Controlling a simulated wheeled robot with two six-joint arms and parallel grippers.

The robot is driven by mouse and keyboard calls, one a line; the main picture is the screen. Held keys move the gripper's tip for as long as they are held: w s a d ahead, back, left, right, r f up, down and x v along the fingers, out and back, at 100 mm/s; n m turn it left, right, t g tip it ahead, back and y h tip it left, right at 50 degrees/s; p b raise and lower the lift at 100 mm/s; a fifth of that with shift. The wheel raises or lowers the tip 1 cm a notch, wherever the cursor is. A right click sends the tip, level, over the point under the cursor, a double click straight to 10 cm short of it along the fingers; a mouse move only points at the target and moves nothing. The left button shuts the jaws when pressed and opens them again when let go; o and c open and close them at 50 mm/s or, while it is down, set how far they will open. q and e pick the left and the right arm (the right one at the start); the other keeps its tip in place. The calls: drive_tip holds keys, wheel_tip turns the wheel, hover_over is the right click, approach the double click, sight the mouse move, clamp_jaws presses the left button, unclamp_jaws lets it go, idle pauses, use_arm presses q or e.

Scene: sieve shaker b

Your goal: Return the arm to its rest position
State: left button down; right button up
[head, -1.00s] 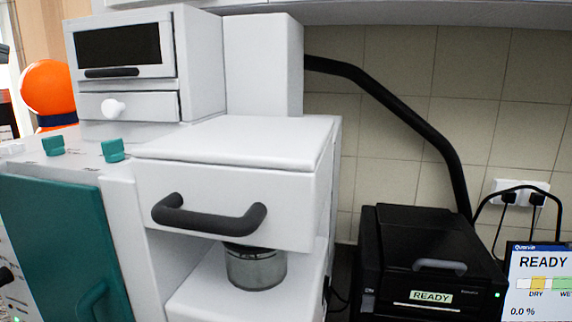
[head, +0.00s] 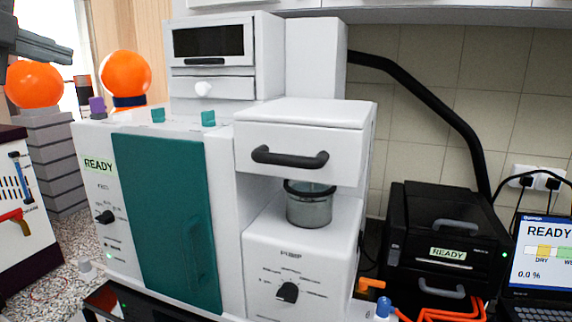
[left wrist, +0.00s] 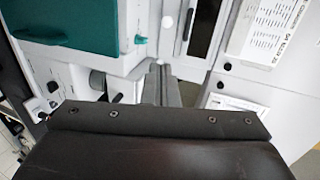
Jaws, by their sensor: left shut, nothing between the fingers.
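My left gripper (head: 62,50) shows at the upper left edge of the head view, dark grey and raised in the air, in front of the window side and near an orange ball. In the left wrist view its two fingers (left wrist: 161,82) are together with nothing between them. It is apart from the white machine (head: 300,145). My right gripper is in neither view.
The machine has a teal door (head: 165,220), a black lid handle (head: 290,157) and a metal cup (head: 310,205) under the lid. Orange balls (head: 126,73) stand at the left. A black READY unit (head: 440,225) and a laptop (head: 543,255) are at the right.

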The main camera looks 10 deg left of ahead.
use_arm(q)
drive_tip(key=w+f+g, duration=0.1)
drive_tip(key=w+f, duration=0.5)
drive_tip(key=w, duration=0.1)
drive_tip(key=w+d+f+n+g, duration=0.1)
drive_tip(key=w+f+n+g, duration=0.15)
drive_tip(key=f, duration=1.45)
drive_tip(key=w+d+f+n+g, duration=0.1)
drive_tip(key=w+f+n+g, duration=0.15)
drive_tip(key=f, duration=1.55)
drive_tip(key=s+d+f+n+g, duration=0.1)
drive_tip(key=s+d+f+n, duration=0.15)
drive_tip(key=s+f, duration=0.45)
drive_tip(key=s+d+f+n+g, duration=0.1)
drive_tip(key=s+d+f+n, duration=0.15)
drive_tip(key=f, duration=0.85)
drive_tip(key=s+d+f+n+g+y, duration=0.15)
drive_tip(key=s+f+n, duration=0.3)
drive_tip(key=s, duration=0.45)
drive_tip(key=s+d+f+n+g+y, duration=0.15)
drive_tip(key=s+f+n, duration=0.3)
drive_tip(key=s, duration=0.45)
wheel_tip(320, 180, down, 24)
drive_tip(key=a+g, duration=0.1)
drive_tip(key=a, duration=0.1)
drive_tip(key=s+d+f+g+h, duration=0.1)
drive_tip(key=s+f, duration=1.4)
drive_tip(key=f, duration=0.1)
drive_tip(key=shift+d+f, duration=0.2)
drive_tip(key=shift+d, duration=0.2)
